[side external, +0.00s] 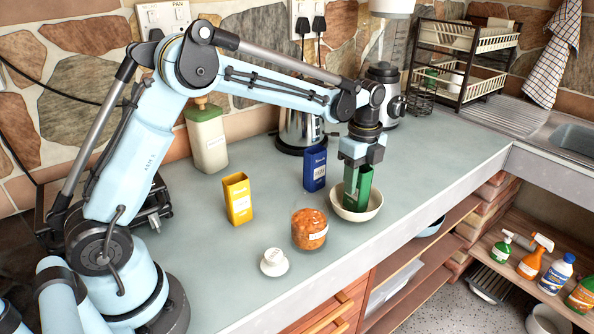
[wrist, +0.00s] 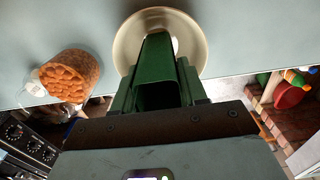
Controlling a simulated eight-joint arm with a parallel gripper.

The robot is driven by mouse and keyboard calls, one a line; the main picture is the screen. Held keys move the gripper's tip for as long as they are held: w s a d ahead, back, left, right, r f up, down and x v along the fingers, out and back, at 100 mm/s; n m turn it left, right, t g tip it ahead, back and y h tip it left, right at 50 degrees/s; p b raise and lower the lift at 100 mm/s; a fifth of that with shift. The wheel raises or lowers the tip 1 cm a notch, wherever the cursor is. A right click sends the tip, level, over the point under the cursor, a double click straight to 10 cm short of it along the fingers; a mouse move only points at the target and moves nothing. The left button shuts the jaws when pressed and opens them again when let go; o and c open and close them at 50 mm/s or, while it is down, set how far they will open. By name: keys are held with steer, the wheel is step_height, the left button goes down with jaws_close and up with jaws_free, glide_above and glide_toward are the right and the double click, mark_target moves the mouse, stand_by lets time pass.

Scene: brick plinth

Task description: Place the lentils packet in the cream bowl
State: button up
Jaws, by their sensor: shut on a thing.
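A green packet (side external: 359,190), tall and box-shaped, is held upright in my gripper (side external: 361,164); its label is not readable. The jaws are shut on its upper part. The cream bowl (side external: 375,206) stands on the counter directly below, and the packet's lower end appears inside its rim. I cannot tell whether the packet touches the bowl's bottom. In the wrist view the green packet (wrist: 156,60) covers the middle of the bowl (wrist: 130,42), with rim showing on both sides.
A blue packet (side external: 314,170) stands behind left, a yellow packet (side external: 238,199) farther left. The counter's front edge is close to the bowl.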

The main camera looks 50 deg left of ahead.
steer(key=shift+f, duration=0.6)
steer(key=o, duration=1.1)
